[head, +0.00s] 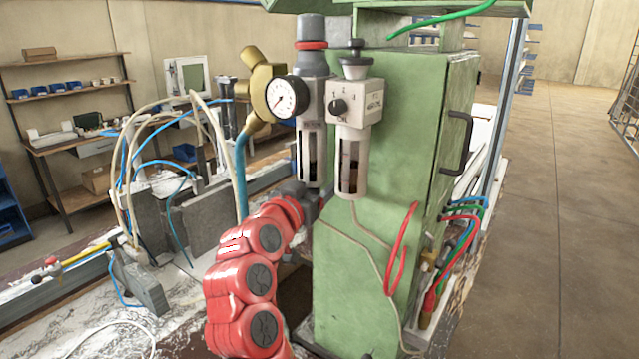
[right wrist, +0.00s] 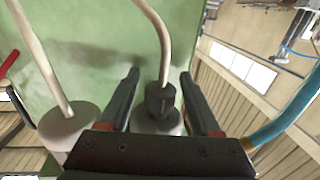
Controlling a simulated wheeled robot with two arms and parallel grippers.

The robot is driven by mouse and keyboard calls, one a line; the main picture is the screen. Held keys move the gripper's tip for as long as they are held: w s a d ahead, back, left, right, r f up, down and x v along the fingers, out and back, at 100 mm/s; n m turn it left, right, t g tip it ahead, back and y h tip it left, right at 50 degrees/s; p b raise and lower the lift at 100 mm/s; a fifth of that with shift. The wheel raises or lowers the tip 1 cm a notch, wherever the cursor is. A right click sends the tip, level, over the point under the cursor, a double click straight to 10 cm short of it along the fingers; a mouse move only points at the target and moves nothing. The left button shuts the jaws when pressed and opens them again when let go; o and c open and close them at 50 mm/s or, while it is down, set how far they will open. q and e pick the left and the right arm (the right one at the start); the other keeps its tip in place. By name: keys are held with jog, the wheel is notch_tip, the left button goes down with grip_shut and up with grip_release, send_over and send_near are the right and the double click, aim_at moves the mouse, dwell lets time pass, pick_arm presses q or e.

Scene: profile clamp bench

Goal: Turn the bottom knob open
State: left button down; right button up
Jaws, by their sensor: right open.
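The bottom knob (right wrist: 160,97) is a small dark knob under a bowl, with a pale hose running from it. In the right wrist view my right gripper (right wrist: 160,76) is open, one dark finger on each side of the knob, with gaps visible on both sides. In the head view the left bowl (head: 312,155) hangs below a grey unit with a round gauge (head: 287,97). My red right arm reaches up to the bowl's lower end, where the knob is hidden or too small to make out. My left gripper is not in view.
A second bowl (head: 352,160) hangs close on the right, under a white regulator (head: 354,103) with a black knob. The green cabinet (head: 400,150) stands right behind. A blue hose (head: 241,175) runs down at the left. Red, green and blue cables hang at the cabinet's right.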

jog(key=shift+c, duration=0.2)
grip_shut()
jog(key=shift+d+f+m+g+h+b, duration=0.1)
jog(key=shift+f+m+g+h+b, duration=0.25)
jog(key=shift+b, duration=0.55)
jog(key=shift+s+r+m+g+h+b, duration=0.15)
jog(key=shift+m+g+h+b, duration=0.4)
jog(key=shift+h, duration=0.4)
jog(key=shift+s+d+r+m+g+h, duration=0.1)
jog(key=shift+d+r+m+g+h, duration=0.05)
jog(key=shift+m+g+h, duration=0.35)
jog(key=shift+d+r+m+g+h, duration=0.15)
jog(key=shift+m+g+h, duration=0.15)
jog(key=shift+m+h, duration=0.25)
jog(key=shift+s+d+m+g+h, duration=0.1)
jog(key=shift+s+m+g+h, duration=0.05)
jog(key=shift+m+g+h, duration=0.5)
jog(key=shift+s+d+m+g+h, duration=0.1)
jog(key=shift+m+g+h, duration=0.25)
jog(key=shift+g, duration=0.4)
jog(key=shift+f, duration=0.15)
